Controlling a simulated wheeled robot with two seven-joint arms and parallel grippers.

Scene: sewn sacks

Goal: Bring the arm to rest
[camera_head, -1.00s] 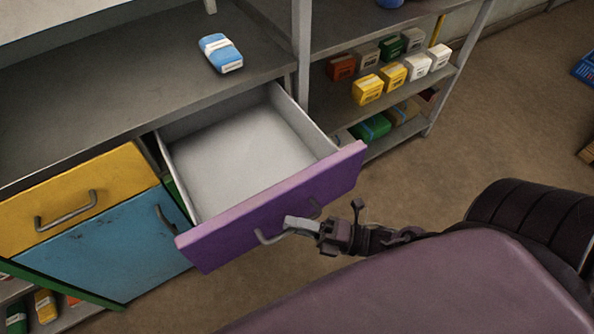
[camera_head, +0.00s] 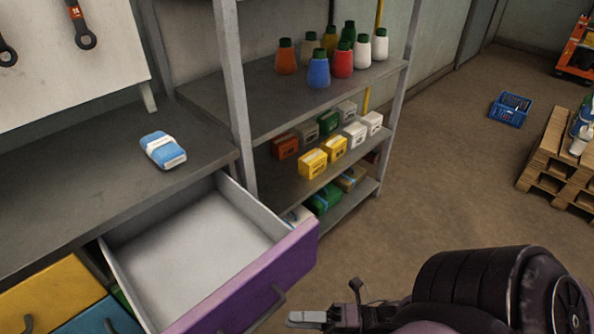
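My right gripper (camera_head: 305,318) is at the bottom edge of the head view, just right of the purple drawer's handle (camera_head: 268,304). A small gap shows between its pale fingertips and the handle. I see the fingers edge-on, so I cannot tell whether they are open or shut. No object shows in them. The purple-fronted drawer (camera_head: 284,265) stands pulled out, and its pale inside is empty. My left gripper is not in view.
A blue and white pack (camera_head: 163,150) lies on the grey worktop (camera_head: 80,195). A shelf rack (camera_head: 290,95) with bottles and small boxes stands behind the drawer. A blue crate (camera_head: 510,108) and a wooden pallet (camera_head: 546,150) are at the right. Floor between is clear.

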